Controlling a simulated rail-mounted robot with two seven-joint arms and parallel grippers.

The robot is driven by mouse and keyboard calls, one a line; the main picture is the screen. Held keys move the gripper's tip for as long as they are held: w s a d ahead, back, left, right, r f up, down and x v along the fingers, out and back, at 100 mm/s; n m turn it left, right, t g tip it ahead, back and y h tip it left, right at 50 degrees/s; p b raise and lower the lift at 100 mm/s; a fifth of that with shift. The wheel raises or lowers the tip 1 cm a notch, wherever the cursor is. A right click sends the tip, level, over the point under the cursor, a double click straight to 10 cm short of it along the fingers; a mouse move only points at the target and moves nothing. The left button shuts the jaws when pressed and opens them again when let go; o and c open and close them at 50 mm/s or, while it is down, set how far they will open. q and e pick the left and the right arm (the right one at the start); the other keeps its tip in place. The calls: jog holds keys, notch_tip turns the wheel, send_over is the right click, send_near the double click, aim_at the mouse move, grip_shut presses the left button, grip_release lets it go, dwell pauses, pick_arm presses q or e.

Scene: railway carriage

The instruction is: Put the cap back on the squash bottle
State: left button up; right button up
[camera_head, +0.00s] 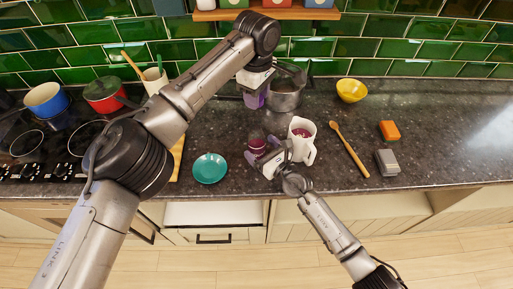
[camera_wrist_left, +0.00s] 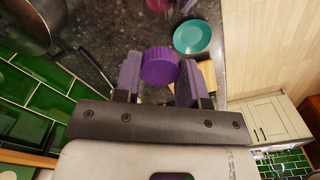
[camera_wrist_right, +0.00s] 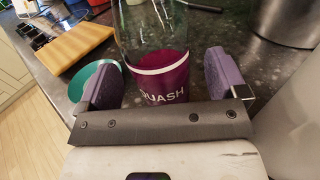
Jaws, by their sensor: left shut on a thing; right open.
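The purple cap (camera_wrist_left: 160,66) is between the fingers of my left gripper (camera_wrist_left: 155,82), which is shut on it. In the head view my left gripper (camera_head: 257,97) is above the counter beside the metal pot, with the cap not clearly distinct from the purple fingers. The squash bottle (camera_wrist_right: 160,78) stands upright on the counter, clear above and with a dark purple SQUASH label band below. Its top is out of frame in the right wrist view. My right gripper (camera_wrist_right: 162,85) is open, with its fingers on either side of the bottle. The bottle also shows in the head view (camera_head: 257,145).
A white jug (camera_head: 304,150) with purplish contents stands just right of the bottle. A metal pot (camera_head: 286,100) is behind. A teal plate (camera_head: 210,168) lies to the left. A wooden spoon (camera_head: 350,150), orange block (camera_head: 389,130), grey box (camera_head: 387,163) and yellow bowl (camera_head: 351,90) are farther right.

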aim_at(257, 121)
jog(key=shift+x, duration=1.3)
jog(key=c, duration=1.4)
pick_arm(q)
jog(key=shift+f, duration=2.5)
jog(key=shift+f, duration=0.15)
jog(key=shift+f, duration=0.75)
jog(key=shift+f, duration=0.55)
